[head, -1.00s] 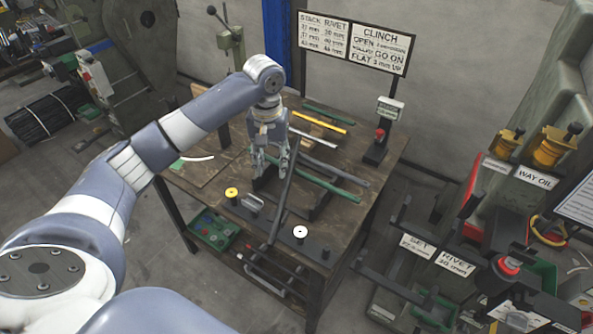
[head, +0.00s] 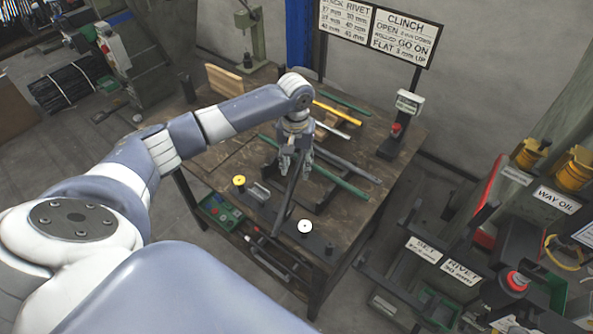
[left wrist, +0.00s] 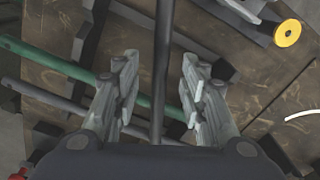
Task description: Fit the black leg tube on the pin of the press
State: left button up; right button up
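A long dark tube (head: 287,198), which looks like the black leg tube, slants from between my left gripper's fingers down to the front of the workbench. My left gripper (head: 296,160) is over the bench. In the left wrist view the tube (left wrist: 163,60) runs between the fingers of the gripper (left wrist: 160,95), with a gap on both sides, so the gripper looks open around it. A dark strip along the bench's front edge carries a yellow disc (head: 239,181), a grey block and a white disc (head: 305,226). I cannot make out the press pin. My right gripper is not in view.
Green (head: 343,184), grey (head: 350,166), yellow (head: 336,113) and white tubes lie across dark supports on the wooden bench (head: 352,212). A post with a red button (head: 396,129) stands at the right. A green bin (head: 219,211) sits below the front edge. Racks stand to the right.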

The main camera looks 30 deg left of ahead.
pick_arm(q)
notch_tip(320, 180, down, 2)
jog(key=shift+f, duration=0.1)
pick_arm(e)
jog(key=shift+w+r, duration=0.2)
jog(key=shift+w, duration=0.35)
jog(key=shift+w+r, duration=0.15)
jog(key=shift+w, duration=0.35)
pick_arm(q)
grip_shut()
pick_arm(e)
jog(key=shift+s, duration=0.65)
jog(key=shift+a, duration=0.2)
